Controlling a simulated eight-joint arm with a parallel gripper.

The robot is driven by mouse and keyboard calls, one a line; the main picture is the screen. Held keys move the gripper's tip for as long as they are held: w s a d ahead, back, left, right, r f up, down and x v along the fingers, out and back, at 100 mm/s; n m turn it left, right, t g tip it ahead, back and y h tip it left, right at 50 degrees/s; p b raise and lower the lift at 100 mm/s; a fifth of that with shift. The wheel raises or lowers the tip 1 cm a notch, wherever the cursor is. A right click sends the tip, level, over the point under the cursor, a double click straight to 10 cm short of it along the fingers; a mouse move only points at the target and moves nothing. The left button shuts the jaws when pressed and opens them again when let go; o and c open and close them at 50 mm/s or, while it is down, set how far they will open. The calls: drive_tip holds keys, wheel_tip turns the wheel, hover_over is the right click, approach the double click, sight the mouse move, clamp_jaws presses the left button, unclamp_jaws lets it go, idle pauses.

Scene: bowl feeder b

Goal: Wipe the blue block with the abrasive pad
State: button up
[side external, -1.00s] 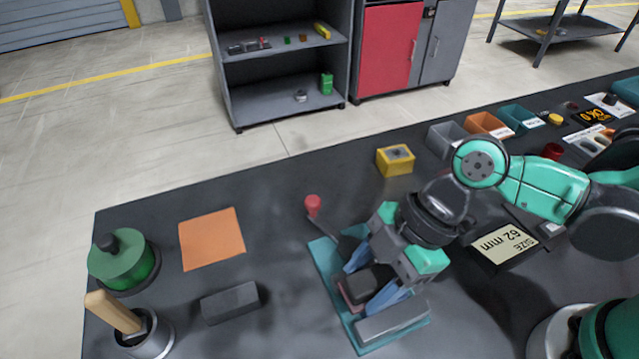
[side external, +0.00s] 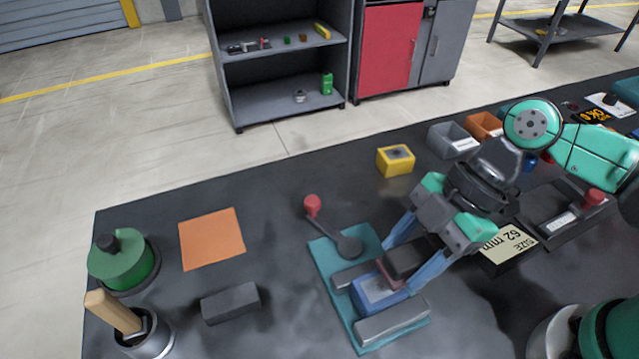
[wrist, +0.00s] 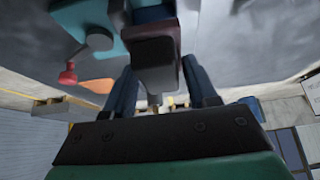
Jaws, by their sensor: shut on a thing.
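The blue block (side external: 372,293) lies between two grey jaws of a teal fixture (side external: 326,254). My gripper (side external: 402,266) is shut on the abrasive pad (side external: 408,257), a dark block with a reddish-brown layer. The pad is over the right end of the blue block, leaving the block's left part uncovered. I cannot tell whether pad and block touch. In the wrist view the pad (wrist: 152,58) sits between the two fingers and hides most of the blue block, of which a sliver (wrist: 150,14) shows at the top.
The fixture's red-knobbed lever (side external: 312,205) rises at its far left. A dark grey block (side external: 230,303) and an orange sheet (side external: 212,239) lie to the left. A yellow box (side external: 395,160) stands behind. A size sign (side external: 507,246) is close on the right.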

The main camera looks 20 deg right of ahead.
drive_tip(key=shift+r, duration=2.8)
drive_tip(key=shift+w+d+m, duration=0.2)
drive_tip(key=shift+w+m, duration=0.2)
drive_tip(key=w+d+r+m+t+h, duration=0.4)
drive_tip(key=w+d+m+t+h, duration=0.2)
drive_tip(key=w+d+m, duration=0.7)
drive_tip(key=d+m, duration=0.2)
drive_tip(key=m, duration=0.2)
drive_tip(key=shift+w+d+r, duration=0.15)
drive_tip(key=shift+w+r, duration=0.05)
drive_tip(key=shift+w, duration=0.2)
